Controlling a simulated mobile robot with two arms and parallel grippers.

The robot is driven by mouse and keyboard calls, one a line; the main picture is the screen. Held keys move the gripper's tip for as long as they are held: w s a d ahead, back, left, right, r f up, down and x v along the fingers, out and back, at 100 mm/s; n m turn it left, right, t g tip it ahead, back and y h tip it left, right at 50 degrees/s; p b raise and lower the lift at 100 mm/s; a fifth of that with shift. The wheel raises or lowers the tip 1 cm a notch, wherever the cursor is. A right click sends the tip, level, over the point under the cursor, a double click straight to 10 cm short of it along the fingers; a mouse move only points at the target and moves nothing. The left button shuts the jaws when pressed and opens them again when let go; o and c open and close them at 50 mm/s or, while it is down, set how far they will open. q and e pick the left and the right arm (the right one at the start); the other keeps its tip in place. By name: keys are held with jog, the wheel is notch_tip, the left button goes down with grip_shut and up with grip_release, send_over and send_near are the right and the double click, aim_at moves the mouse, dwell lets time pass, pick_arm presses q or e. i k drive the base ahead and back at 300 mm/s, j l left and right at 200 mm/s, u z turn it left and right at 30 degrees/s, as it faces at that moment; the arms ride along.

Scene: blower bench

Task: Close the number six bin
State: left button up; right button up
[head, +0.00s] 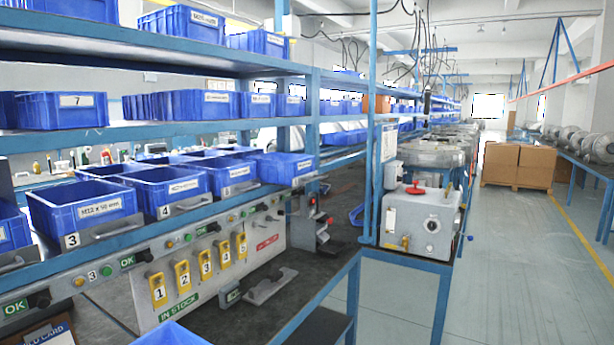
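Several blue bins stand in a row on the middle shelf. The near ones have plates reading 3 and 4: bin three (80,208) and bin four (165,188). To their right is another bin (228,174) whose number I cannot read clearly. At the right end of the row, a blue bin (284,167) sits by the shelf upright; by its place in the row it appears to be number six, but its number is too small to read. It seems to stick out past the shelf front. Neither of my grippers is in view.
Below the shelf is a panel (210,262) with yellow numbered tags and buttons. A dark bench (290,262) lies under it, with a grey handled piece on it. A grey box (420,220) with a red knob stands right of the blue post.

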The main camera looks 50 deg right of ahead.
aim_at(284, 170)
jog(key=z, duration=1.6)
jog(key=i, duration=0.1)
